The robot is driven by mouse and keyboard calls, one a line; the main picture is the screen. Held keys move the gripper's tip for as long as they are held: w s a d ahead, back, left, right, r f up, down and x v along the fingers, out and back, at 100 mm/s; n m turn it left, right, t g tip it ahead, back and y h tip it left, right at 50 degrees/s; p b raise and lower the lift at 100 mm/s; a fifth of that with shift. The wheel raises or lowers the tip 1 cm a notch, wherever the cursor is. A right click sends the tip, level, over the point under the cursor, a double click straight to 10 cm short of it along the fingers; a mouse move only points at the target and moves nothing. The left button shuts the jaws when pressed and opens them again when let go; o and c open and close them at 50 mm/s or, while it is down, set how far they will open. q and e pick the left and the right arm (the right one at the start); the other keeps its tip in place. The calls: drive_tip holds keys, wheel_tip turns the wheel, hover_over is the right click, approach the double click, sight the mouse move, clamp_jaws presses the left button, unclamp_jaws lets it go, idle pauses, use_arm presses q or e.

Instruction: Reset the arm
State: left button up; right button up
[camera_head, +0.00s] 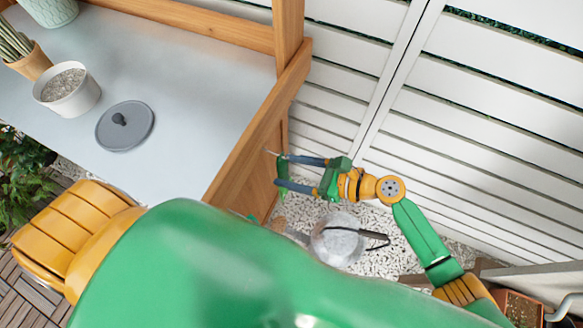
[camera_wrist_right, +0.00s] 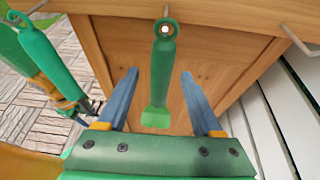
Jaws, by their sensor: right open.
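My right gripper (camera_head: 278,170) is open at the side of the wooden bench, with its two blue fingers apart. A green hand tool (camera_head: 283,178) hangs there from a hook. In the right wrist view the tool (camera_wrist_right: 160,75) hangs against the wooden panel, and it shows between the fingers of the gripper (camera_wrist_right: 158,75). No finger visibly grips it, and its exact distance from the fingers is unclear. My left gripper is not in view. A large green and yellow part of my own arm covers the lower part of the head view.
On the bench top (camera_head: 190,90) stand a white pot of gravel (camera_head: 68,92) and a grey lid-like disc (camera_head: 125,126). A second green-handled tool (camera_wrist_right: 48,60) hangs at left. A clear round container (camera_head: 338,240) is below the right gripper. White slatted wall (camera_head: 490,90) is close at right.

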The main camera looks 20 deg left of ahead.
drive_tip(key=v, duration=0.7)
drive_tip(key=w+d+f+n+t+h, duration=0.1)
drive_tip(key=d+f+n+t+h, duration=0.2)
drive_tip(key=d+f, duration=0.5)
drive_tip(key=w+d+f+n+t+h, duration=0.15)
drive_tip(key=d+f+h, duration=0.25)
drive_tip(key=f, duration=0.8)
drive_tip(key=s+d+f+n+g+h+p, duration=0.15)
drive_tip(key=s+d+f+n+h, duration=0.35)
drive_tip(key=s+d+f+n, duration=0.55)
drive_tip(key=s+f+n+g+h, duration=0.1)
drive_tip(key=s+n, duration=0.4)
drive_tip(key=s, duration=1)
drive_tip(key=shift+d+f+n+g+h, duration=0.4)
drive_tip(key=shift+d+f+g, duration=0.1)
drive_tip(key=shift+f, duration=0.05)
drive_tip(key=shift+w, duration=0.1)
